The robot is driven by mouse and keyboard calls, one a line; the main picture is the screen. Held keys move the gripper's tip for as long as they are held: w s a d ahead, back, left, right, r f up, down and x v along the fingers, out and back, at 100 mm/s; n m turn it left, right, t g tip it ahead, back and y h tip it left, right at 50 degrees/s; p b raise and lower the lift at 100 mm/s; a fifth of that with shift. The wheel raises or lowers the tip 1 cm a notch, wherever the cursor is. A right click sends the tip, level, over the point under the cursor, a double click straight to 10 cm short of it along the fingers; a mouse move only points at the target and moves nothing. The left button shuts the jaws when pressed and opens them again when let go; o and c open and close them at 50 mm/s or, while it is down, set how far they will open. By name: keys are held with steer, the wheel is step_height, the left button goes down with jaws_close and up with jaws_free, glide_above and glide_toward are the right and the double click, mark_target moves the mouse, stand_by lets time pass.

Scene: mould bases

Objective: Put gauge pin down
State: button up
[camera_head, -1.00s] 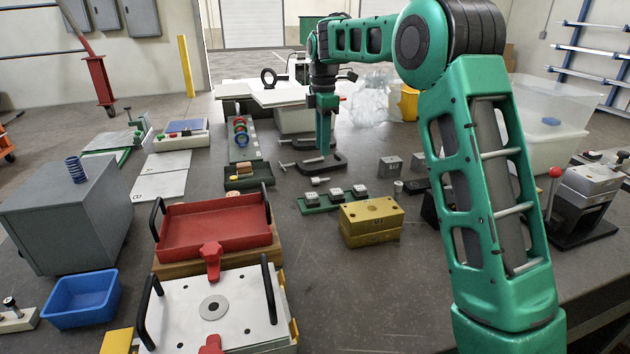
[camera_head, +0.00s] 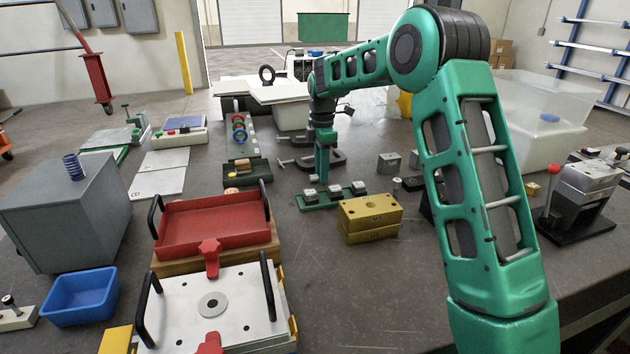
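My gripper (camera_head: 322,178) points straight down, just behind the green strip (camera_head: 320,201) that carries three small grey blocks. Its fingers are small and seen edge-on, so I cannot tell whether they are open or shut. I cannot make out a gauge pin for certain; anything between the fingers is hidden or too small to see. A small upright cylinder (camera_head: 397,187) stands to the right of the strip, apart from my gripper.
Yellow blocks (camera_head: 370,222) stand right in front of the green strip. Black clamps (camera_head: 332,159) lie behind my gripper, and grey blocks (camera_head: 389,162) stand to its right. A red tray (camera_head: 205,228) is at front left.

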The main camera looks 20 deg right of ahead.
steer(key=shift+f, duration=0.1)
jaws_close()
stand_by(0.9)
